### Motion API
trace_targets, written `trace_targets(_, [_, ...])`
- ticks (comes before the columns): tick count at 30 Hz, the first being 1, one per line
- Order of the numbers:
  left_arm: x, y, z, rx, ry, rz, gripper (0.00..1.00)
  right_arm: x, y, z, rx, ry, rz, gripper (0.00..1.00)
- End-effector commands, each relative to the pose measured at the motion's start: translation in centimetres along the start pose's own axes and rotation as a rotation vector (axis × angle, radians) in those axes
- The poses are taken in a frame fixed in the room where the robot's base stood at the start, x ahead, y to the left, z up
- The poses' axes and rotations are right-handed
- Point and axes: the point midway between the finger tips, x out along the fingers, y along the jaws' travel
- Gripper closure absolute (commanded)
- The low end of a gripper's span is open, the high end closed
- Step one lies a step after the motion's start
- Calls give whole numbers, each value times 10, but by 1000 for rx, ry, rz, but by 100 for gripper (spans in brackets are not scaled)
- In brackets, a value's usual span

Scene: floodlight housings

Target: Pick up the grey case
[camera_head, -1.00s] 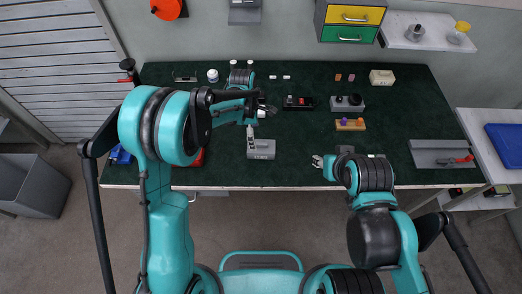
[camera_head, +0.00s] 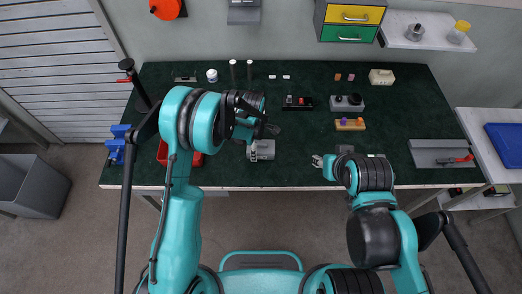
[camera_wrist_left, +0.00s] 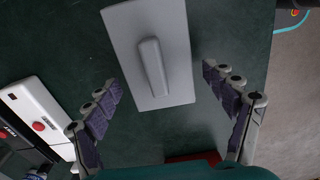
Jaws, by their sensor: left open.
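The grey case (camera_head: 262,152) lies on the dark green table top near its front edge, partly hidden by my left gripper in the head view. In the left wrist view the case (camera_wrist_left: 178,70) is a flat, light grey rectangle with a raised bar along its middle. My left gripper (camera_head: 264,131) is above it; in the wrist view the open fingers (camera_wrist_left: 160,76) stand on either side of its lower end, with nothing between them gripped. My right gripper (camera_head: 318,162) is at the table's front edge, to the right of the case; its opening is too small to judge.
A red bin (camera_head: 163,152) is left of the case, partly behind my left arm. A white box with a red button (camera_wrist_left: 38,119) shows in the wrist view. A black box with a red button (camera_head: 298,102) lies farther back.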

Motion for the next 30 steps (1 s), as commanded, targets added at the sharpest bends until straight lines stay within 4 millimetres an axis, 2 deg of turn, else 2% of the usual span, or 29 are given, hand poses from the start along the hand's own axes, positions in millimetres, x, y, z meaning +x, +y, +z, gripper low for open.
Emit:
trace_targets(3, [7,0,0,0,0,0,16,0,0,0,0,0,0,60])
trace_targets(9, [7,0,0,0,0,0,16,0,0,0,0,0,0,60])
trace_targets(15, [7,0,0,0,0,0,68,0,0,0,0,0,0,60])
trace_targets(16, [7,0,0,0,0,0,71,0,0,0,0,0,0,60])
trace_targets(25, [4,0,0,0,0,0,71,0,0,0,0,0,0,60])
trace_targets(30, [-18,-1,0,0,0,0,71,0,0,0,0,0,0,60])
